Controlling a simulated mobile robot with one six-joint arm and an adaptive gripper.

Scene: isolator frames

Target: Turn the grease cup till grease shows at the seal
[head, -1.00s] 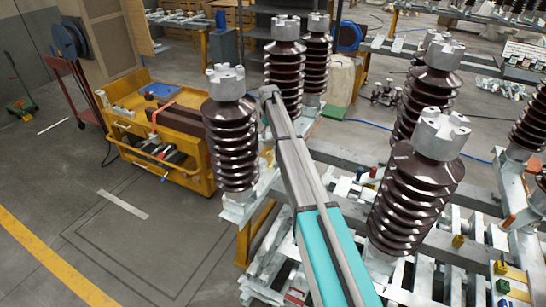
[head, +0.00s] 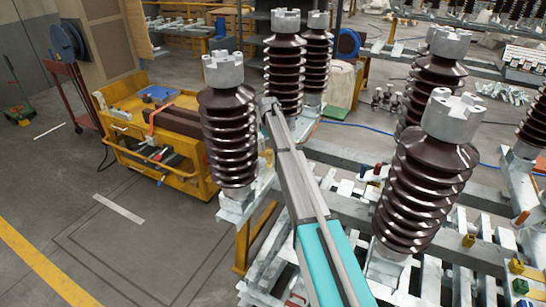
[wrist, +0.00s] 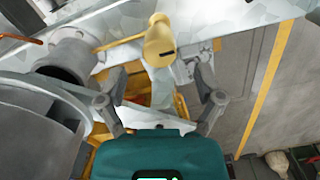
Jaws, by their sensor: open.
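A brass-yellow, rounded cup-like part (wrist: 159,42), which I take to be the grease cup, shows at the upper middle of the wrist view. It has a dark slot or mark near its lower end. It sits on pale galvanized metalwork. My gripper (wrist: 160,82) is open, with one grey finger on each side and the brass part ahead of the gap. I see no contact between fingers and cup. I cannot make out a seal or any grease. In the head view the gripper and cup are hidden behind the brown insulators.
A large grey cylinder (wrist: 35,125) is close on the left of the wrist view. Ribbed brown insulators (head: 229,130) with metal caps stand around my arm, one (head: 425,185) close on its right. A yellow cart (head: 150,130) stands left. Floor at front left is clear.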

